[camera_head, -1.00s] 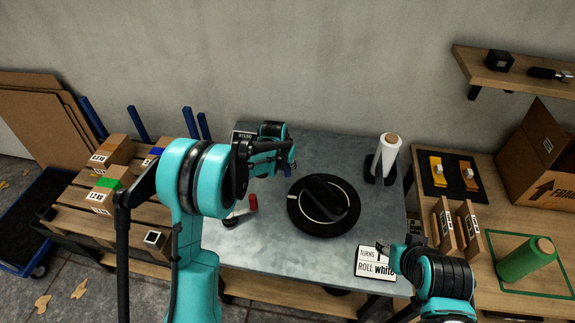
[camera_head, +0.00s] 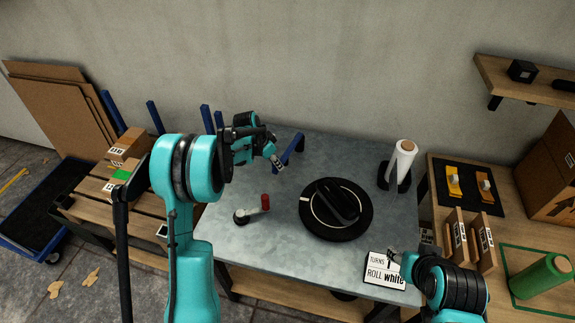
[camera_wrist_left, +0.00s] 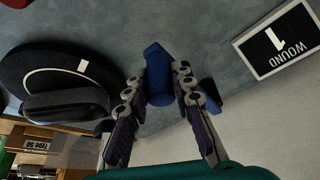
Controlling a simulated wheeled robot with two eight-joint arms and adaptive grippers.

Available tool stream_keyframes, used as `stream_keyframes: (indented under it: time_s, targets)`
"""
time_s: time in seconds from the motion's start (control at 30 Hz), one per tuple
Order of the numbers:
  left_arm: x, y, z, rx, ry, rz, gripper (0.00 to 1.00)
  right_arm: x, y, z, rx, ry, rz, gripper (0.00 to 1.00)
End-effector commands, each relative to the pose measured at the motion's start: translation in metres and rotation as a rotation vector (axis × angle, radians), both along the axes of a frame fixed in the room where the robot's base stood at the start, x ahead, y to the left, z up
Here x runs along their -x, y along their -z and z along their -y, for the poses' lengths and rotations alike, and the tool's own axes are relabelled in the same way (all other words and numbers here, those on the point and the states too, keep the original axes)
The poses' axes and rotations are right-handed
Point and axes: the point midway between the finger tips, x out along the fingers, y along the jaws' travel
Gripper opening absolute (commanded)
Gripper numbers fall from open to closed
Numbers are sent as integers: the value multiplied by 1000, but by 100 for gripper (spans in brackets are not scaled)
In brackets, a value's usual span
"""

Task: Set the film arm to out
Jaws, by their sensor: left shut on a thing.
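A blue bar (camera_head: 292,150), which looks like the film arm, stands out over the grey worktop behind the black turntable. My left gripper (camera_head: 279,164) is at its near left end. In the left wrist view my left gripper's fingers (camera_wrist_left: 159,92) are closed around the blue bar (camera_wrist_left: 157,75), and more blue shows beyond the right finger. A white film roll (camera_head: 402,162) stands upright on a black base at the right. My right gripper (camera_head: 394,256) is beside the "TURNS 1 ROLL white" sign (camera_head: 386,269); its finger opening is too small to tell.
The black turntable (camera_head: 361,228) carries a dark object. A small lever with a red knob (camera_head: 265,202) is on the worktop's left. A "WOUND 1" sign (camera_wrist_left: 278,40) shows in the wrist view. Boxes on a pallet lie left; the worktop's front left is clear.

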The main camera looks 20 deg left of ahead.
Motion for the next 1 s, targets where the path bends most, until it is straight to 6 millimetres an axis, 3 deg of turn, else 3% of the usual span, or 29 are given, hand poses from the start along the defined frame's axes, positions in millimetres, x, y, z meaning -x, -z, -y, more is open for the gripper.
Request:
stream_keyframes:
  time_s: [0.1,0.33,0.9,0.93,1.0]
  targets:
    - [-4,0,-18,0,68,0,0,0,-1,0,0,0,0,45]
    - [-10,0,-36,-1,73,1,0,0,-3,0,0,0,0,45]
    - [-15,-1,-44,-3,70,5,0,0,-3,0,0,0,0,45]
    - [-15,-1,-44,-3,70,5,28,0,-3,0,0,0,0,45]
    - [-15,-1,-44,-3,70,5,44,0,-3,0,0,0,0,45]
